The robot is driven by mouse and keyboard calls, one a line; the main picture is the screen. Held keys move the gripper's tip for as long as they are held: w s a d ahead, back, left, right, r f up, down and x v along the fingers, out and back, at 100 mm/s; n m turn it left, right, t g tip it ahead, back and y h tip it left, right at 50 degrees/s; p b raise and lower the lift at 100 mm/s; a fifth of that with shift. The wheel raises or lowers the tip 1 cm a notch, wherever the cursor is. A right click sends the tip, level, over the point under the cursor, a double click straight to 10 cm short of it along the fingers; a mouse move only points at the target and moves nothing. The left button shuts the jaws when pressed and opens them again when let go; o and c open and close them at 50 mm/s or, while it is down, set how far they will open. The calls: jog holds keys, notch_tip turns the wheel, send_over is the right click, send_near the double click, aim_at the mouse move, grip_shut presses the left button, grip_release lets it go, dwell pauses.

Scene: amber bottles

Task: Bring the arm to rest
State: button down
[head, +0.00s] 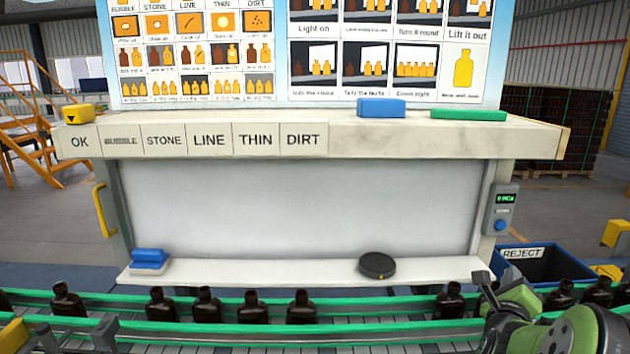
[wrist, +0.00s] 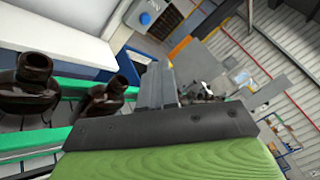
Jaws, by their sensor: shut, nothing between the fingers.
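My gripper (wrist: 158,85) shows in the wrist view as grey fingers together, with nothing between them. In the head view my green arm is at the lower right, and its dark gripper end (head: 484,284) is in front of the conveyor at its right part. In the wrist view two dark bottles, one at the left (wrist: 36,82) and one nearer the fingers (wrist: 108,98), stand beside the gripper, apart from it as far as I can tell.
Several dark bottles (head: 205,304) stand along the green-railed conveyor (head: 130,327). Behind it is a pale lit panel with a ledge (head: 250,272) bearing a black disc (head: 377,265) and a blue block (head: 149,258). A blue REJECT bin (head: 545,268) stands at the right.

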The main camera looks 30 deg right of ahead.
jog(key=w+a+f+n+t+y, duration=0.1)
jog(key=w+a+n+t+y, duration=0.1)
jog(key=w+a+n+y, duration=0.75)
jog(key=w+a+n, duration=0.1)
jog(key=a+n, duration=0.55)
jog(key=w+a+n+y, duration=0.15)
jog(key=a+n, duration=0.25)
jog(key=a, duration=0.6)
jog(key=s+a+f+n+g+y, duration=0.2)
jog(key=s+a+n, duration=0.6)
jog(key=a, duration=0.1)
jog(key=s+a+f+n+g+y, duration=0.2)
jog(key=s+a+n+g+y, duration=0.1)
jog(key=s+a+n, duration=0.6)
jog(key=shift+a+n, duration=0.15)
jog(key=shift+n, duration=0.15)
